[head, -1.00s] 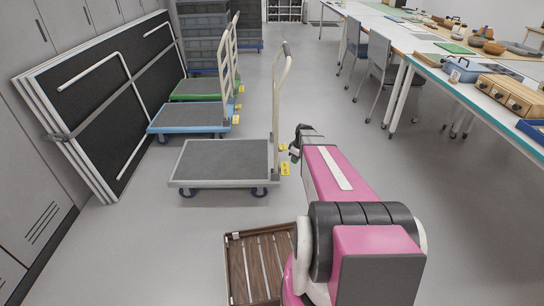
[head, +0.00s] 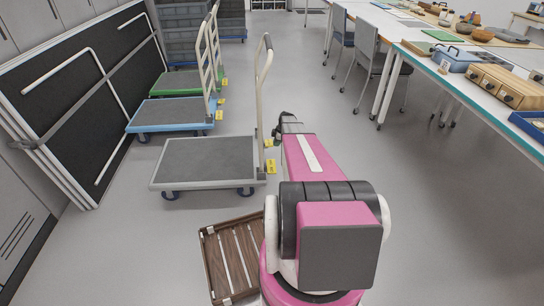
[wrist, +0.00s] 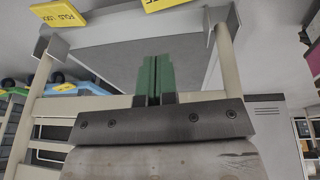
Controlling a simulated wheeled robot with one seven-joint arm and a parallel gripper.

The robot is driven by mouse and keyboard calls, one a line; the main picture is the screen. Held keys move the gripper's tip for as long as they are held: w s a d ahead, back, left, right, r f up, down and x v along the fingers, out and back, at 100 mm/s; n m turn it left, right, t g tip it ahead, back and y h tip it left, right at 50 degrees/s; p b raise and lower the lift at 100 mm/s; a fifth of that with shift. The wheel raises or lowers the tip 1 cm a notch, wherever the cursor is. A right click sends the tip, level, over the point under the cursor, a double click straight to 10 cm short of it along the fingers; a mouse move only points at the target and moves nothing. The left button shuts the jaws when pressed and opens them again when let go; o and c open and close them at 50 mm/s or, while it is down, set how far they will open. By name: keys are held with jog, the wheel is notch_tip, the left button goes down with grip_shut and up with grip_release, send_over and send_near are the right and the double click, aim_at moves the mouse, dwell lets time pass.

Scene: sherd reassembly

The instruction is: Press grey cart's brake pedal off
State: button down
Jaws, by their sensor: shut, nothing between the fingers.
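The grey cart (head: 205,158) stands on the floor left of my arm, with its upright push handle (head: 262,95) on its right end. Two yellow tabs show at the handle's foot: a nearer one (head: 271,166) and a farther one (head: 269,143). Their lettering is too small to read there. In the wrist view one yellow tab (wrist: 60,20) reads "FOLD LOCK"; another yellow tab (wrist: 165,3) is cut off by the top edge. My gripper (wrist: 154,62) has its green fingers shut and empty, in front of the grey deck between the handle posts. In the head view it is mostly hidden.
A blue cart (head: 170,113) and a green cart (head: 185,82) stand behind the grey one. Folded panels lean at left. A long table (head: 480,85) with chairs stands at right. Floor between is clear.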

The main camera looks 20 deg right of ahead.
send_near(271, 160)
jog(key=a+f, duration=0.2)
jog(key=f, duration=0.3)
jog(key=shift+s+a, duration=0.15)
jog(key=shift+a, duration=0.25)
jog(key=shift+f, duration=0.85)
jog(key=shift+w+d+f+g, duration=0.15)
jog(key=shift+w+f+g, duration=0.05)
jog(key=shift+w+g, duration=0.4)
jog(key=shift+w+d+f+g+y, duration=0.1)
jog(key=shift+w+f+g+y, duration=0.2)
jog(key=shift+g, duration=0.3)
jog(key=shift+w+d+f, duration=0.1)
jog(key=shift+w+f, duration=0.2)
jog(key=shift+f, duration=0.05)
jog(key=shift+r, duration=0.15)
